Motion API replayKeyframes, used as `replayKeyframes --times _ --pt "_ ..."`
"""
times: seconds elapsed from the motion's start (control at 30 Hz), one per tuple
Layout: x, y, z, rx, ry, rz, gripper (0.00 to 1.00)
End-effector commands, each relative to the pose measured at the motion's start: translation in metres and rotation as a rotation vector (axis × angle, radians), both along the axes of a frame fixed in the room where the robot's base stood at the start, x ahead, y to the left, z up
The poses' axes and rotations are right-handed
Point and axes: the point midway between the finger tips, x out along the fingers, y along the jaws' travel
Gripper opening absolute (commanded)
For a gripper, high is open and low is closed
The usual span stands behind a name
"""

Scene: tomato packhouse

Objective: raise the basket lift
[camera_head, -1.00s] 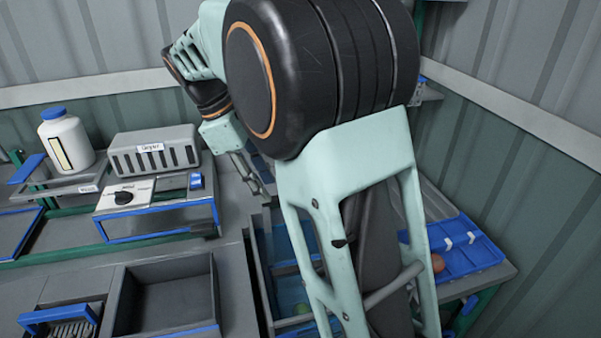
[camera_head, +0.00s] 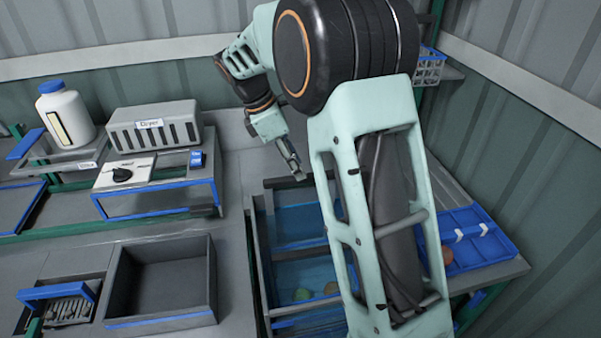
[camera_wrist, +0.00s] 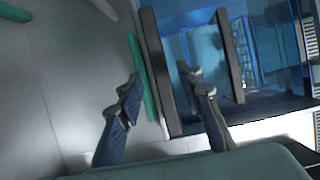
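A tank (camera_head: 256,262) with grey walls and blue water stands in the middle of the head view, left of my forearm. Green and orange-brown round things lie in it, low in the picture. I cannot clearly make out the basket lift; my arm hides the tank's right part. My gripper (camera_head: 297,172) is above the tank's back edge, pointing down. The tank's dark wall (camera_wrist: 160,70) and blue inside show behind and right of the fingers.
A dryer box (camera_head: 153,152), a dial panel (camera_head: 125,174) and a white bottle (camera_head: 66,135) stand left. An empty grey bin (camera_head: 160,285) is at front left. A blue tray (camera_head: 480,243) lies right of my arm. A white basket (camera_head: 430,68) sits on a back shelf.

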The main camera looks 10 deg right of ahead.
Motion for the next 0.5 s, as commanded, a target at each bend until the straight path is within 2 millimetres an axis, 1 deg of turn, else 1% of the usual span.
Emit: replayKeyframes --times 0.03,0.1,0.2,0.33,0.5 --pt "-0.001 -0.004 -0.008 -0.001 0.003 -0.001 0.33" --pt "-0.001 -0.007 -0.017 -0.001 0.004 -0.002 0.33" --pt "0.0 -0.011 -0.025 0.0 0.001 -0.001 0.33" --pt "0.0 -0.013 -0.03 0.001 0.001 -0.001 0.33" --pt "0.0 -0.013 -0.031 0.001 0.0 -0.001 0.33"
